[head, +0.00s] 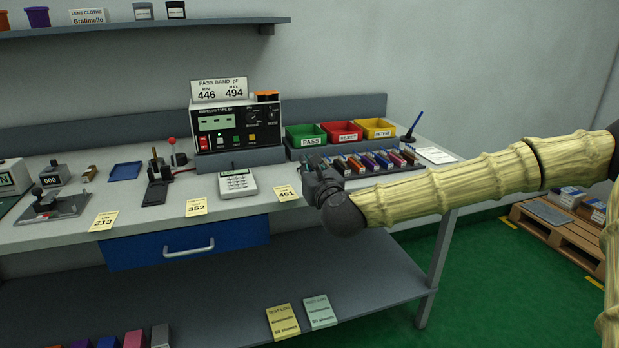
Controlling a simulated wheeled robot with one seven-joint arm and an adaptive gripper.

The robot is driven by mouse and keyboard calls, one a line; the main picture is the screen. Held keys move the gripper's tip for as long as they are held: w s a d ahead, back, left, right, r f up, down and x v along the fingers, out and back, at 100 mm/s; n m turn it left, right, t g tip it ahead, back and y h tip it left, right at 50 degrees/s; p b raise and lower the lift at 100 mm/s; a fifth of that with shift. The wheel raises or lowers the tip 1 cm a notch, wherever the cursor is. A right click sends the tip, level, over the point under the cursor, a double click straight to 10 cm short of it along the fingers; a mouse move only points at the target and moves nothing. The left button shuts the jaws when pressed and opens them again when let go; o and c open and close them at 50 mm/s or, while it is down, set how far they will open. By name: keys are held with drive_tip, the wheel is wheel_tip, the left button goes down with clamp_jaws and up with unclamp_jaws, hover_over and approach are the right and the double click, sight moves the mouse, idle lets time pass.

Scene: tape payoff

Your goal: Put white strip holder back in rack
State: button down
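A dark rack (416,168) lies on the right part of the bench, with several coloured strip holders (375,161) in a row, in blue, orange, red and purple tones with pale ends. I cannot single out a white strip holder in this view. My gripper (313,171) is at the left end of the rack, above the bench's front edge. The dark wrist hides part of the gripper, so I cannot tell whether its fingers are open or hold anything. My gripper also covers part of the rack's left end.
Green, red and yellow bins (341,133) stand behind the rack. A tester (223,124) with a sign stands left of them, and a white keypad device (237,183) lies in front. Yellow cards (196,207) line the front edge. A pallet (566,229) stands at right.

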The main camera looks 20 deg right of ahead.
drive_tip(key=w+d, duration=0.1)
drive_tip(key=w, duration=0.4)
drive_tip(key=w+d+f, duration=0.1)
drive_tip(key=w+d, duration=0.1)
drive_tip(key=w, duration=0.2)
drive_tip(key=w+d, duration=0.2)
drive_tip(key=w, duration=0.3)
drive_tip(key=shift+w+d+f, duration=0.15)
drive_tip(key=shift+w+d, duration=0.1)
drive_tip(key=shift+w, duration=0.1)
drive_tip(key=shift+f, duration=1.75)
drive_tip(key=shift+f, duration=0.2)
drive_tip(key=c, duration=1.6)
unclamp_jaws()
drive_tip(key=shift+c, duration=0.2)
drive_tip(key=shift+r, duration=0.1)
drive_tip(key=shift+r, duration=0.15)
drive_tip(key=s, duration=1.2)
drive_tip(key=shift+d, duration=0.25)
